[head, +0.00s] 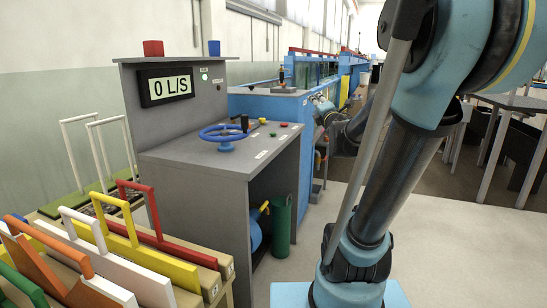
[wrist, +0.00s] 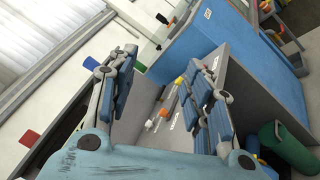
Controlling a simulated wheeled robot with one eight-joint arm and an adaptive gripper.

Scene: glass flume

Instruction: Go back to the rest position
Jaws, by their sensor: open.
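My gripper (wrist: 168,85) shows large in the wrist view, its two fingers spread wide apart with nothing held between them. Behind the gap lies the grey console (wrist: 148,100), seen tilted, with small coloured knobs on it. My arm fills the right half of that view. Its fingertips appear clear of the console, though the exact gap cannot be told.
The console's blue handwheel (head: 222,133) and 0 L/S display (head: 167,85) face me. A green cylinder (head: 280,225) stands below the console. Several coloured-handled boards (head: 150,240) fill the front left. Blue flume (head: 270,107) runs behind. Pale floor (head: 450,250) at right is clear.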

